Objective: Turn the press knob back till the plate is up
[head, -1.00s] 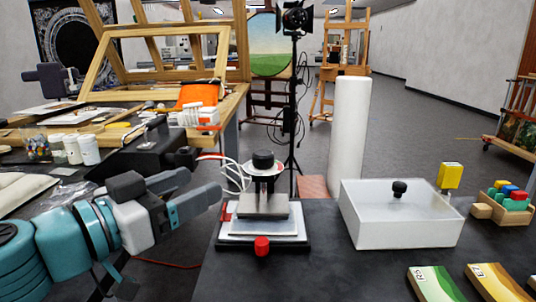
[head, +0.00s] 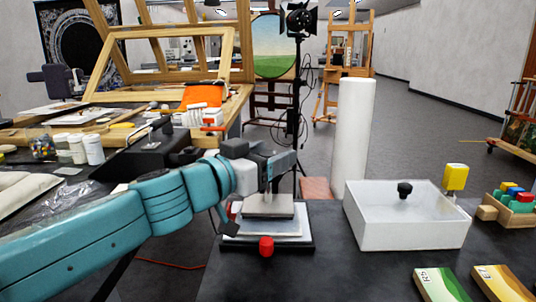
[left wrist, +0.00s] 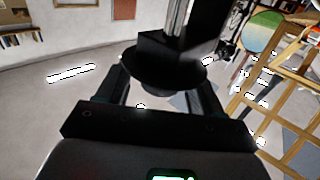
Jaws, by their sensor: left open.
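The small press stands on the dark table, with a grey plate (head: 268,206) above a pale bed and a dark base (head: 285,244). A red knob (head: 266,245) is at its front. My left gripper (head: 277,170) is at the top of the press and hides its black top knob in the head view. In the left wrist view a round black knob (left wrist: 165,78) lies between the two spread fingers of the left gripper (left wrist: 162,92), with gaps beside it. The left gripper is open. My right gripper is not in view.
A white roll (head: 354,135) stands behind. Wooden blocks (head: 510,198) and coloured booklets (head: 440,284) lie to the right.

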